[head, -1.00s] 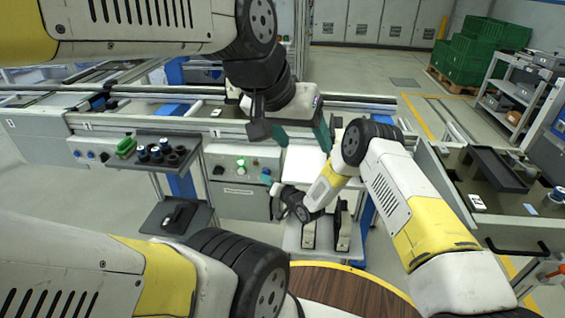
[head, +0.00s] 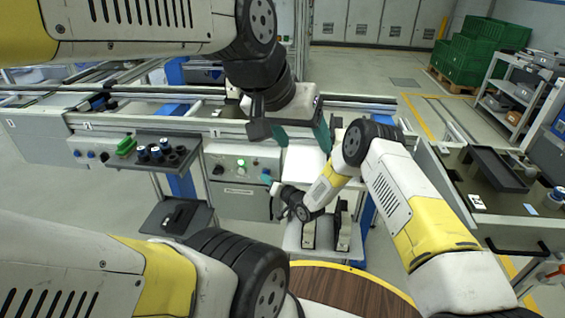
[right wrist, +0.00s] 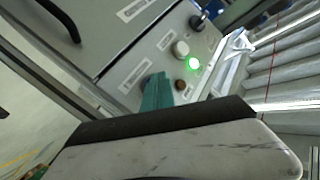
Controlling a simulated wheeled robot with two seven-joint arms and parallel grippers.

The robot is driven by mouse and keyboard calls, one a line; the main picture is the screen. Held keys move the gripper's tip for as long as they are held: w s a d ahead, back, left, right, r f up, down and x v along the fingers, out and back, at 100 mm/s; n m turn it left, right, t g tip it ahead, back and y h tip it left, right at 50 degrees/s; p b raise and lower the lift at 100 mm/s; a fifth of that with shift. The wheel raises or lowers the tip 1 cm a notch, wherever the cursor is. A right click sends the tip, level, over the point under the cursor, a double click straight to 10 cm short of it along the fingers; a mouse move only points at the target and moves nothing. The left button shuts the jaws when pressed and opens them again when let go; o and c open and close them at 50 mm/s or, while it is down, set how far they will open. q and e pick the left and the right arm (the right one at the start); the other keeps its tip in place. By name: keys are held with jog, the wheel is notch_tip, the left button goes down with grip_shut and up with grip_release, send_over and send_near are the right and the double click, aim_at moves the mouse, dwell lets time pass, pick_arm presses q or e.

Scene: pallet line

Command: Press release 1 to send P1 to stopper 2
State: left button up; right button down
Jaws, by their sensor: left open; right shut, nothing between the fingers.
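The grey control box (head: 235,190) on the front of the line carries a green lit button (head: 241,162), also seen in the right wrist view (right wrist: 194,63). Beside it there are a white button (right wrist: 180,48), a dark amber button (right wrist: 180,85) and a black switch (right wrist: 197,22). Labels are too small to read, so I cannot tell which is release 1. My right gripper (head: 267,178) is shut and empty; its teal fingertips (right wrist: 155,90) are close to the panel, contact unclear. My left gripper (head: 301,136) is open at the conveyor's near edge. I cannot identify P1 or stopper 2.
The conveyor (head: 350,99) runs across behind the box. A dark tray (head: 185,142) with several round parts stands left of the box. Green crates (head: 468,58) and a shelf rack (head: 515,85) stand at the back right. A wooden round top (head: 345,292) is in front.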

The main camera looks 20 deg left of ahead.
jog(key=shift+s+d+r, duration=0.1)
jog(key=shift+s+d, duration=0.1)
jog(key=shift+s, duration=0.5)
